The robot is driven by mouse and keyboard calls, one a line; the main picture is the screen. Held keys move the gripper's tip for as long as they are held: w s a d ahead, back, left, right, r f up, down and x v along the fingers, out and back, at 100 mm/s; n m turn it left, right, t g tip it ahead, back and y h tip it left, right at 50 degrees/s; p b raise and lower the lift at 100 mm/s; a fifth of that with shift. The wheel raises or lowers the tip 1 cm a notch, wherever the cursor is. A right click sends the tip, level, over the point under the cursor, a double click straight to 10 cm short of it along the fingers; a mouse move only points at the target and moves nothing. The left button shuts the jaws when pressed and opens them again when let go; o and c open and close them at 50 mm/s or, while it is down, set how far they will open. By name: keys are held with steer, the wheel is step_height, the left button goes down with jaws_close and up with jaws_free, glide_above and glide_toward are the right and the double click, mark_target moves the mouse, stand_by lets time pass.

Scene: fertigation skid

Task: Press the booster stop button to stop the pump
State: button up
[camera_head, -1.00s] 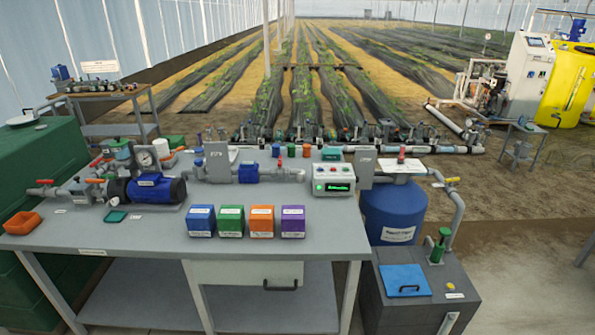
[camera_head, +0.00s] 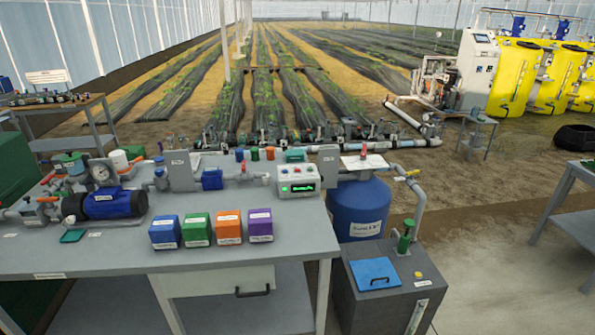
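I cannot tell which one is the booster stop button. A blue pump (camera_head: 106,203) lies on the bench at the left with a round gauge (camera_head: 103,172) behind it. My gripper is not in view.
Blue, green, orange and purple boxes (camera_head: 228,227) stand in a row on the grey bench (camera_head: 110,255). A blue tank (camera_head: 360,208) and a dark grey tank with a blue lid (camera_head: 374,273) stand to its right. Open floor (camera_head: 480,270) lies right of these; another table (camera_head: 575,215) stands at the right edge.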

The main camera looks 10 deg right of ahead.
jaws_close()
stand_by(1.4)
